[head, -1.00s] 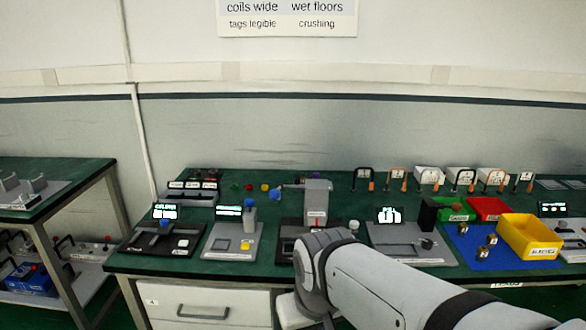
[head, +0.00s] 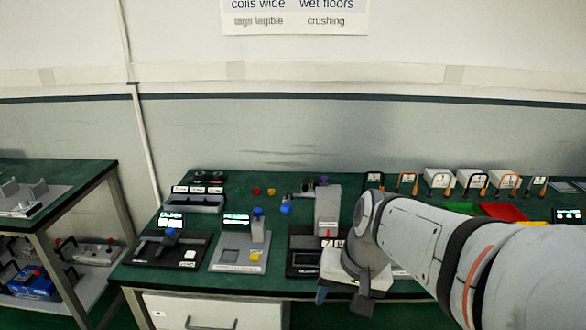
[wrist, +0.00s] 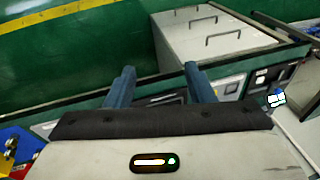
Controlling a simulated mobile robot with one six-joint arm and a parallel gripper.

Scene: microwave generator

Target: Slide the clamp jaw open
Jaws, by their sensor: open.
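My gripper (head: 343,298) is at the front edge of the green bench, pointing down, its two blue fingers apart and nothing between them. In the wrist view the open fingers (wrist: 161,85) reach over the bench's front edge. I cannot tell for sure which part is the clamp jaw. A black-based fixture with a blue knob (head: 166,248) stands at the left of the bench. A grey plate fixture with a blue-topped post and yellow block (head: 238,250) is beside it.
A drawer cabinet (head: 212,312) is under the bench; its handles also show in the wrist view (wrist: 215,38). Several orange-and-black handled items (head: 440,180) line the back right. A red tray (head: 503,211) is partly hidden behind my arm. A second bench (head: 50,180) stands at the left.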

